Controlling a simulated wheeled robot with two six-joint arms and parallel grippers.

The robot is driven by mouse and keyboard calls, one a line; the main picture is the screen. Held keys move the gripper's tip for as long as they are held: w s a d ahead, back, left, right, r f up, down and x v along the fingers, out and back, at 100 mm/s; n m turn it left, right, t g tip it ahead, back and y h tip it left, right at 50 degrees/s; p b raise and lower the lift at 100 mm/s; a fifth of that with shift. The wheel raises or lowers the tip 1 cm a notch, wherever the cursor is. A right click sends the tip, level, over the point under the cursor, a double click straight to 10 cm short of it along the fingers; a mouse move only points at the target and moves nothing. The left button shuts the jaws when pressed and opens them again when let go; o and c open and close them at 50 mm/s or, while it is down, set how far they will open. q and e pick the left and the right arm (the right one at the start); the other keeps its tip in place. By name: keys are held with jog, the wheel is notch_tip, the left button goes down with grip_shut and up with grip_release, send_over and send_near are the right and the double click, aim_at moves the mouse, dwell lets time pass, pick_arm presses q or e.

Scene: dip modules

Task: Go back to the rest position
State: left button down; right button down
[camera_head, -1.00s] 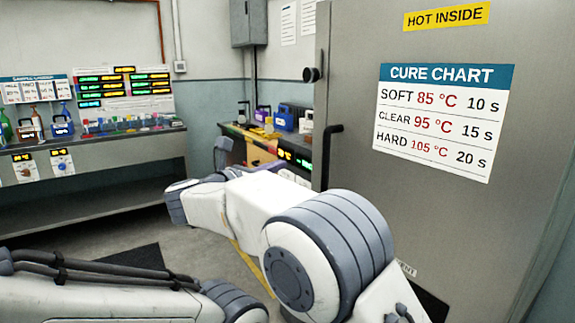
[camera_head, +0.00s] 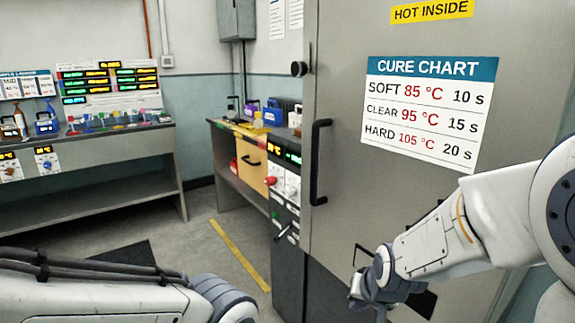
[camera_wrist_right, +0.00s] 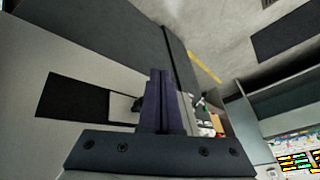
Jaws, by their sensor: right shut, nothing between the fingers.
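My right arm comes in from the right edge of the head view, in front of the big grey oven door. My left arm lies along the lower left of the head view. Its gripper is out of view.
The grey door (camera_head: 345,215) with black handle (camera_head: 317,162) and cure chart (camera_head: 432,110) stands close by. A control panel (camera_head: 288,185) is beside it. A cluttered bench (camera_head: 85,140) stands at left. Open floor (camera_head: 200,235) with a yellow line (camera_head: 238,255) lies between.

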jog(key=s+d+f+n+g, duration=0.3)
jog(key=s+d, duration=0.1)
jog(key=s, duration=0.5)
jog(key=s+a+r+n+g, duration=0.1)
jog(key=s+a+r+n, duration=0.25)
jog(key=s+a, duration=0.35)
jog(key=s+a+r+n+g, duration=0.2)
jog(key=s+a+n, duration=0.2)
jog(key=s+a, duration=0.3)
notch_tip(320, 180, up, 22)
jog(key=p, duration=2.1)
jog(key=shift+p, duration=0.35)
jog(key=shift+f, duration=0.1)
